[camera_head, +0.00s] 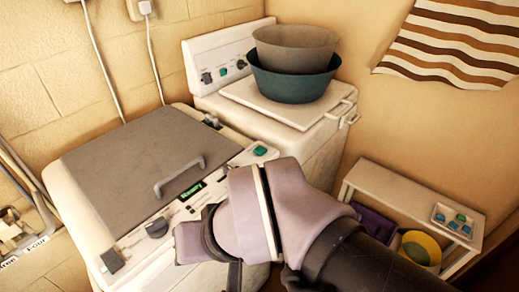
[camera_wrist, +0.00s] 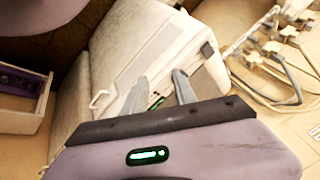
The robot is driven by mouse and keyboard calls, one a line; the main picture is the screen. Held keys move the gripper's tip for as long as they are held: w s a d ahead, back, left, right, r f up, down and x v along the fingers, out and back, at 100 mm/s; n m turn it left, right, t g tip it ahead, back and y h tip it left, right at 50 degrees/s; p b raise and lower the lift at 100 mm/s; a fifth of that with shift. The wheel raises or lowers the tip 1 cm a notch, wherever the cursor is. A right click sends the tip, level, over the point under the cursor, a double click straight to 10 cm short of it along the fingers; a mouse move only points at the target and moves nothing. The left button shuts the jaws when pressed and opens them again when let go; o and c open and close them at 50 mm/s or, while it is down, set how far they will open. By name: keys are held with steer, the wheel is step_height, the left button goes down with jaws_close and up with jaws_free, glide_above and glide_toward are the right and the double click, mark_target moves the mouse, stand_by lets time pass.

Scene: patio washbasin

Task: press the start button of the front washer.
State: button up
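The front washer (camera_head: 80,210) is a white top-loader with a closed grey lid and lid handle. Its sloping control panel holds a lit green display (camera_head: 192,190) reading "Ready", a dark knob (camera_head: 157,228) and a green button (camera_head: 260,150) at the far right end. My mauve wrist covers part of the panel's near side. My gripper (camera_wrist: 160,75) shows in the wrist view with two grey fingers apart and nothing held. A small green patch (camera_wrist: 157,103) shows between the fingers; I cannot tell which part it is. The head view hides the fingertips.
A second white washer (camera_head: 208,58) stands behind, with a teal basin (camera_head: 290,84) and a brown basin (camera_head: 296,48) stacked on top. Taps and hoses (camera_wrist: 270,55) lie beyond the washer.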

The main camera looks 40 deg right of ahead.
jaws_close()
stand_by(1.5)
